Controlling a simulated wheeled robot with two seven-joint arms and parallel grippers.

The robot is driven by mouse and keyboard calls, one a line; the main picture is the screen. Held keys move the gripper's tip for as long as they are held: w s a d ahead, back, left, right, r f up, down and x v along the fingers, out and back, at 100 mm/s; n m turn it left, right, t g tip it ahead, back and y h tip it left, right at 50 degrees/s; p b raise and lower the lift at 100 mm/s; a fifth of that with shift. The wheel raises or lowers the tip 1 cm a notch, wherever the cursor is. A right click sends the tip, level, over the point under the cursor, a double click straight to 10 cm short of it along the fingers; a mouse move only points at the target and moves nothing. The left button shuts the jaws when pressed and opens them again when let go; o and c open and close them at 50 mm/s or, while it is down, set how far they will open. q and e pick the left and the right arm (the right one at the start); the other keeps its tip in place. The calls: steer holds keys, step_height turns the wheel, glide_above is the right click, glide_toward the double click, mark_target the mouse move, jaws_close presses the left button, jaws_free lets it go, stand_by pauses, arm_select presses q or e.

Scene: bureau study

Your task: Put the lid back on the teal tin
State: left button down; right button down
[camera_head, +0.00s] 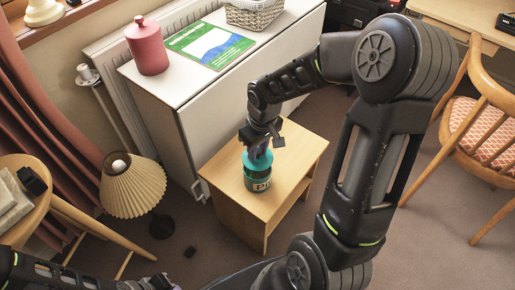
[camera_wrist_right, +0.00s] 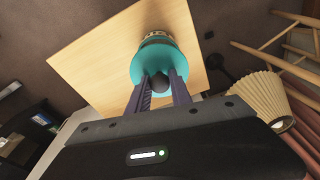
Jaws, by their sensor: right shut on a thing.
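The teal tin (camera_head: 257,184) stands upright on the small wooden table, with a label on its side. The teal lid (camera_head: 250,162) is right over the tin's top, and its dark knob (camera_wrist_right: 158,83) is between my fingers. My right gripper (camera_head: 259,156) points down and is shut on the lid's knob; it also shows in the wrist view (camera_wrist_right: 159,88). The lid hides most of the tin in the wrist view. I cannot tell if the lid touches the rim. My left arm shows at the bottom left of the head view, but its gripper is not in view.
The wooden table (camera_head: 290,163) is otherwise bare. A white cabinet (camera_head: 220,110) stands behind it, with a red canister (camera_head: 147,48), a green booklet (camera_head: 209,45) and a basket (camera_head: 254,12) on top. A pleated lamp (camera_head: 134,187) stands left; a chair (camera_head: 485,125) is right.

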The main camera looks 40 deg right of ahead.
mark_target(258, 159)
steer(key=shift+f+b, duration=1.3)
steer(key=shift+f, duration=0.7)
steer(key=shift+f, duration=0.15)
stand_by(0.5)
steer(key=c, duration=0.6)
jaws_free()
stand_by(0.4)
steer(key=shift+r+p, duration=2.7)
steer(key=shift+r, duration=0.85)
steer(key=shift+c, duration=0.4)
jaws_close()
